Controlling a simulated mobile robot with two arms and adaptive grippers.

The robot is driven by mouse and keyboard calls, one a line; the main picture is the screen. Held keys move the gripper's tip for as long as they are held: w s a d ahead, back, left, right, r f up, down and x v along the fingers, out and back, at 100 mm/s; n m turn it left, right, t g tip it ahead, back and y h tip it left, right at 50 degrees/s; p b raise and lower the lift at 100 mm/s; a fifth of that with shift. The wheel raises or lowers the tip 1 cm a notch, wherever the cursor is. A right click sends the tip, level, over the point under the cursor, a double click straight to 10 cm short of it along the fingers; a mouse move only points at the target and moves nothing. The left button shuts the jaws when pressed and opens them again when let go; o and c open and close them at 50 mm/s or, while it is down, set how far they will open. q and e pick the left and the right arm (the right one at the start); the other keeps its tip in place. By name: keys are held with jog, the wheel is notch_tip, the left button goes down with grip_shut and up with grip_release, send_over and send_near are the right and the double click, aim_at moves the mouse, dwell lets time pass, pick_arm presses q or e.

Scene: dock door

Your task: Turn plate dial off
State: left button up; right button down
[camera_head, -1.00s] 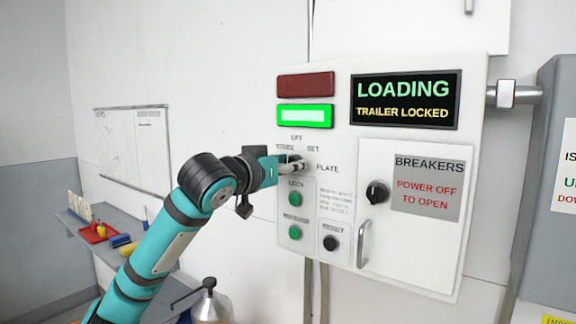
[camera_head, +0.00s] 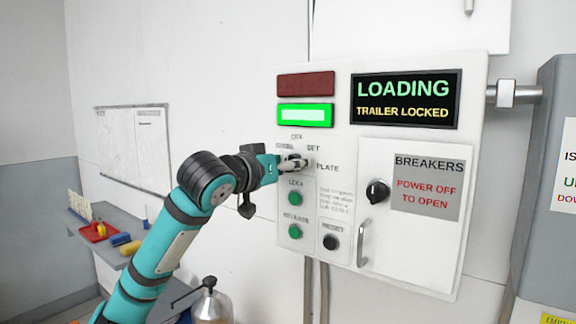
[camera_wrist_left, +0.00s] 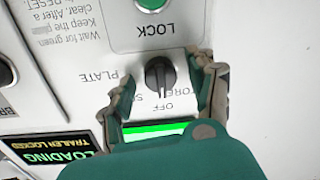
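The plate dial (camera_wrist_left: 160,76) is a black knob on the white control panel (camera_head: 340,215), seen upside down in the left wrist view. Its grip lies in line with the OFF label (camera_wrist_left: 167,106), and a pale mark on it seems to face OFF. PLATE, SET and STORE labels are around it. My left gripper (camera_wrist_left: 165,82) is open, one finger on each side of the dial, with visible gaps. In the head view my left gripper (camera_head: 293,163) is at the panel and covers the dial. My right gripper is out of view.
Green LOCK (camera_head: 295,198) and lower green (camera_head: 295,231) buttons and a black button (camera_head: 331,242) are below the dial. A breaker door with a black knob (camera_head: 377,191) and handle (camera_head: 363,244) is at right. The display (camera_head: 405,99) reads LOADING, TRAILER LOCKED.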

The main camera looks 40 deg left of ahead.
pick_arm(q)
jog(key=s+d, duration=0.2)
jog(key=s, duration=0.9)
jog(key=shift+s+r, duration=0.35)
jog(key=shift+s, duration=0.05)
dwell(0.3)
